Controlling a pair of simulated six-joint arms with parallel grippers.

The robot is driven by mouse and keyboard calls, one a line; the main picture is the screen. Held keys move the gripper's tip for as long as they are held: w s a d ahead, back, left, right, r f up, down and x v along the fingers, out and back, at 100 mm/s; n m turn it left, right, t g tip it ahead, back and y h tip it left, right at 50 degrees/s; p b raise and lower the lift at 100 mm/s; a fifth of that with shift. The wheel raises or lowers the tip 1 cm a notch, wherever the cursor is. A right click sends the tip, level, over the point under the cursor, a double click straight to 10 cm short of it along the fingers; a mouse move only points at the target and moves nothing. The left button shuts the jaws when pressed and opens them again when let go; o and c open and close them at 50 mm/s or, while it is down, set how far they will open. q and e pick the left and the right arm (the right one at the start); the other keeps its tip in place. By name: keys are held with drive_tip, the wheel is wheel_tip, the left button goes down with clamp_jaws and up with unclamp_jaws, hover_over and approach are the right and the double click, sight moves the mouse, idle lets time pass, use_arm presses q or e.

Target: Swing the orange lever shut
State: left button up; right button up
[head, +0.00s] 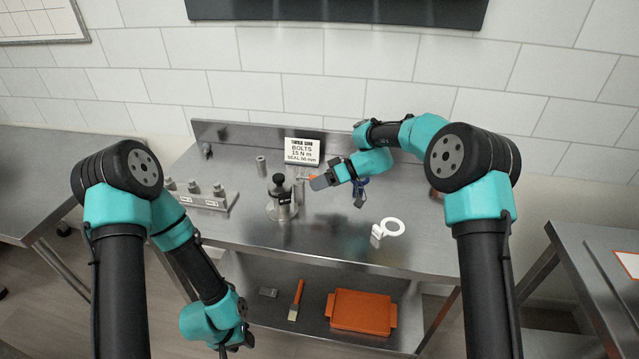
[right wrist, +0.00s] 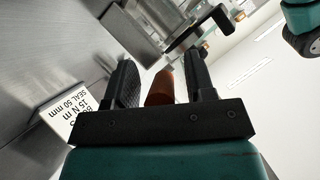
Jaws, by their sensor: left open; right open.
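The depositor (head: 283,208) is a small metal body with a black knob on top, standing on the steel table. A bit of the orange lever (head: 313,178) shows at its right side, mostly hidden by my right gripper (head: 316,182). In the right wrist view the lever's rounded orange-brown end (right wrist: 160,88) lies between the two black fingers of my open right gripper (right wrist: 161,78). A gap shows on the right side of the lever; contact on the left is unclear. My left gripper (head: 236,346) is open and empty, low in front of the table.
A sign (head: 303,151) stands behind the depositor. A rack with several metal pieces (head: 207,199) is at the left. A white ring-shaped part (head: 391,228) lies to the right. The lower shelf holds an orange tray (head: 361,312) and a brush (head: 297,299). The table's front middle is clear.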

drive_tip(key=shift+d, duration=0.1)
drive_tip(key=v, duration=1.7)
drive_tip(key=shift+d+r, duration=0.1)
